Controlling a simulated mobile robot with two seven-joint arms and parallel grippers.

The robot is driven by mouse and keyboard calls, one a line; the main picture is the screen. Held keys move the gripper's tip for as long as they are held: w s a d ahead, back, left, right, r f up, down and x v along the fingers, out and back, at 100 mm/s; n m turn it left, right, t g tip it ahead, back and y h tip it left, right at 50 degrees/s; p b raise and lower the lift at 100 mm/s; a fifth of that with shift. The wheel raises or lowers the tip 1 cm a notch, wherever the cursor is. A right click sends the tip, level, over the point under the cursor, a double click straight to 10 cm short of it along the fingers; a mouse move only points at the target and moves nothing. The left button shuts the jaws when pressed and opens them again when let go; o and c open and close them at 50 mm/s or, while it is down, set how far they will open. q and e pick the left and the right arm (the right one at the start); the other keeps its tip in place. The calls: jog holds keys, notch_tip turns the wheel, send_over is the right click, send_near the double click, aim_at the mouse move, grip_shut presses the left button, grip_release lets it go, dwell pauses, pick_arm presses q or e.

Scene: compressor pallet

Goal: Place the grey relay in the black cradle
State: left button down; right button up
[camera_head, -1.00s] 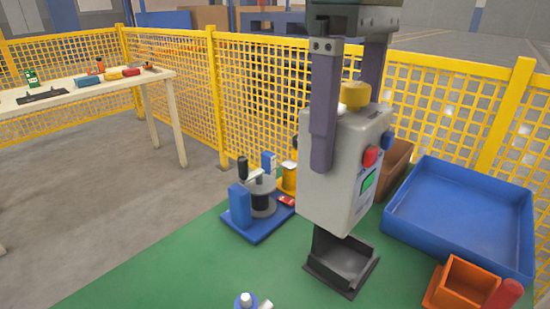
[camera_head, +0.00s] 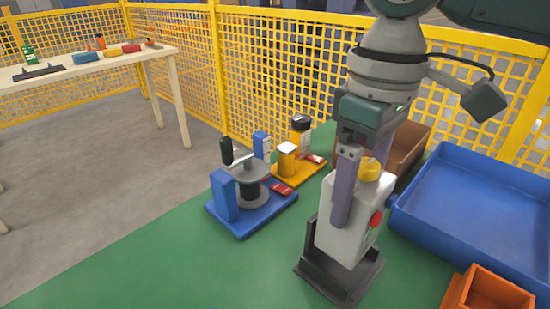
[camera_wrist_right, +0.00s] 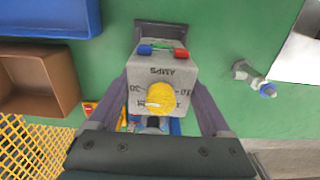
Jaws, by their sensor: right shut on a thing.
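The grey relay (camera_head: 335,240) stands roughly upright, with a yellow knob on top and a red button on its side. Its lower end is down inside the black cradle (camera_head: 330,283) on the green table; whether it touches the cradle floor is hidden. My right gripper (camera_head: 359,205) is above it, with its fingers shut on the relay's two sides. In the right wrist view, the relay (camera_wrist_right: 150,78) sits between both fingers, and a dark strip of the cradle (camera_wrist_right: 160,28) shows beyond it. My left gripper is not in view.
A blue tray (camera_head: 480,190) and an orange bin (camera_head: 490,290) stand to the right, with a brown bin (camera_head: 412,150) behind. A blue-based fixture (camera_head: 245,225) and a yellow-based one (camera_head: 300,172) stand left. The green table (camera_head: 150,265) is clear at front left.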

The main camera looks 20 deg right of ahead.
aim_at(364, 160)
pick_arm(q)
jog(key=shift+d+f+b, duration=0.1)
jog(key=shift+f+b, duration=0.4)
pick_arm(e)
notch_tip(364, 160, down, 4)
jog(key=shift+f, duration=0.25)
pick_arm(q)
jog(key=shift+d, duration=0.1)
pick_arm(e)
jog(key=shift+f, duration=0.3)
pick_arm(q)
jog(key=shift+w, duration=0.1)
pick_arm(e)
jog(key=o, duration=1.6)
jog(key=shift+f, duration=0.1)
jog(key=shift+c, duration=0.2)
notch_tip(364, 160, up, 11)
jog(key=shift+w+r+p, duration=0.1)
jog(key=shift+r+p, duration=0.05)
jog(key=shift+p, duration=1)
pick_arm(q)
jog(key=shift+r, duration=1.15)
pick_arm(e)
jog(key=shift+r, duration=0.5)
